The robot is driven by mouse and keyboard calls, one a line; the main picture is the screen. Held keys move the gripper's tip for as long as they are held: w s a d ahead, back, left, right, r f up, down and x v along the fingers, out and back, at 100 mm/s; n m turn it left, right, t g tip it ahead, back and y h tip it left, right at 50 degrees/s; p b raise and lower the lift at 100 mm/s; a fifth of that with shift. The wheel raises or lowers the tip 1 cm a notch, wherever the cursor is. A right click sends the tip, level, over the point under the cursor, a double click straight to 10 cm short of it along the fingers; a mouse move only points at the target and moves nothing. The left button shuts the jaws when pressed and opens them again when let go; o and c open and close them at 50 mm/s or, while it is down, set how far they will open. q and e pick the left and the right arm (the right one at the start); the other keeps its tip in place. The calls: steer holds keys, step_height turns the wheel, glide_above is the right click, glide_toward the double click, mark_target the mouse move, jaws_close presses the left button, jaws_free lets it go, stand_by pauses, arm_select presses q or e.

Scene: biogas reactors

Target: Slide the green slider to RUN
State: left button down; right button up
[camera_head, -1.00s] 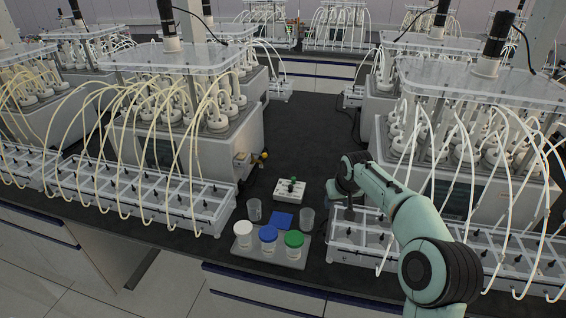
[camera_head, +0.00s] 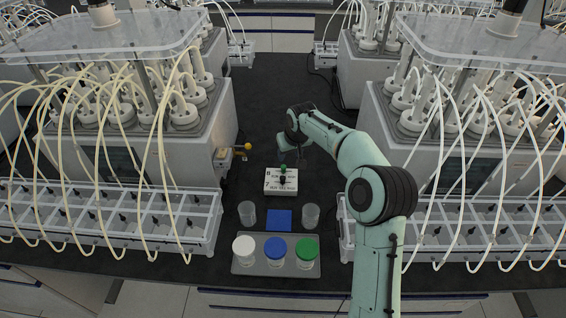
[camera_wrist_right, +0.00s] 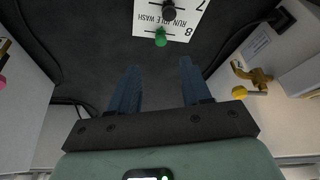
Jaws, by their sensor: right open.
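A white panel (camera_head: 281,189) with printed rows lies on the dark bench. A green slider knob (camera_head: 283,168) stands on its far row, with a black knob (camera_head: 282,180) on the nearer row. In the right wrist view the green knob (camera_wrist_right: 161,37) is on the row marked 8, beside upside-down RUN, IDLE and WASH labels; I cannot tell its exact stop. My right gripper (camera_wrist_right: 158,68) is open and empty, its fingertips apart from the knob. In the head view its arm reaches in from the right to just beyond the panel. My left gripper is not in view.
A grey tray (camera_head: 276,272) with white, blue and green-lidded cups stands in front. Two clear cups (camera_head: 247,213) (camera_head: 311,214) flank a blue square (camera_head: 279,220). Tubed reactors stand on both sides.

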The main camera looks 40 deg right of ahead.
mark_target(283, 167)
steer(key=p+x, duration=0.1)
steer(key=x, duration=0.9)
steer(key=shift+w+f, duration=0.2)
steer(key=shift+w, duration=0.05)
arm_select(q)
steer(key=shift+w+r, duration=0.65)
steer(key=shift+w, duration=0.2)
arm_select(e)
steer(key=shift+a, duration=0.1)
jaws_close()
